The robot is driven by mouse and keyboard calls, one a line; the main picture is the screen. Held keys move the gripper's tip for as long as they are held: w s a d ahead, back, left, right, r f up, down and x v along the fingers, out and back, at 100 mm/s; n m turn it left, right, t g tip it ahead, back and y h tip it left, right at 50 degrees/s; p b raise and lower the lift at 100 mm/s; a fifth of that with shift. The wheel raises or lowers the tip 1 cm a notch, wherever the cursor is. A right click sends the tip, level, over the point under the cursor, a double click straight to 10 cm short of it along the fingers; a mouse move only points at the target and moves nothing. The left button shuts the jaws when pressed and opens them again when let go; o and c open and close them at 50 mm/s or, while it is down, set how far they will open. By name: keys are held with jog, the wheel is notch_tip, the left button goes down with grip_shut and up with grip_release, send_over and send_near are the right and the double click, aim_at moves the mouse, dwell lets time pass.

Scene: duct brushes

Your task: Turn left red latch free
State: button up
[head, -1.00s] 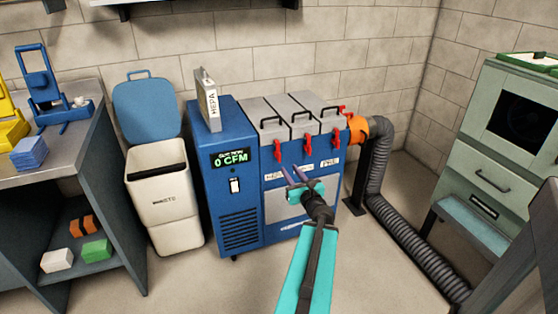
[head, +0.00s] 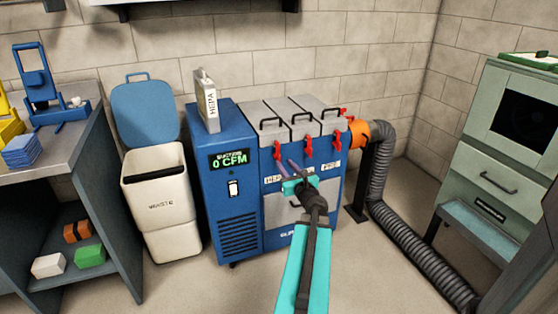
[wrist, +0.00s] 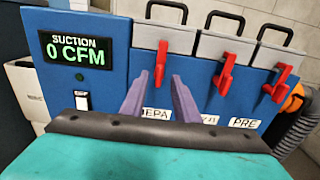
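The left red latch (head: 278,150) hangs on the front of the blue suction unit (head: 228,197), below the leftmost grey lid. It also shows in the wrist view (wrist: 161,64), just beyond and between my fingertips. Two more red latches, the middle one (wrist: 227,73) and the right one (wrist: 279,82), sit to its right. My gripper (head: 285,163) is in front of the unit, with its two purple fingers apart and nothing between them. In the wrist view my gripper (wrist: 158,85) points at the lower end of the left latch, seemingly short of it.
The display (head: 229,159) reads 0 CFM, with a switch (head: 233,188) below. A HEPA filter box (head: 207,102) stands on top of the unit. A white waste bin (head: 160,190) is to the left; a grey hose (head: 378,180) runs along the right.

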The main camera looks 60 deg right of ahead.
aim_at(280, 158)
jog(key=shift+x, duration=3.6)
grip_shut()
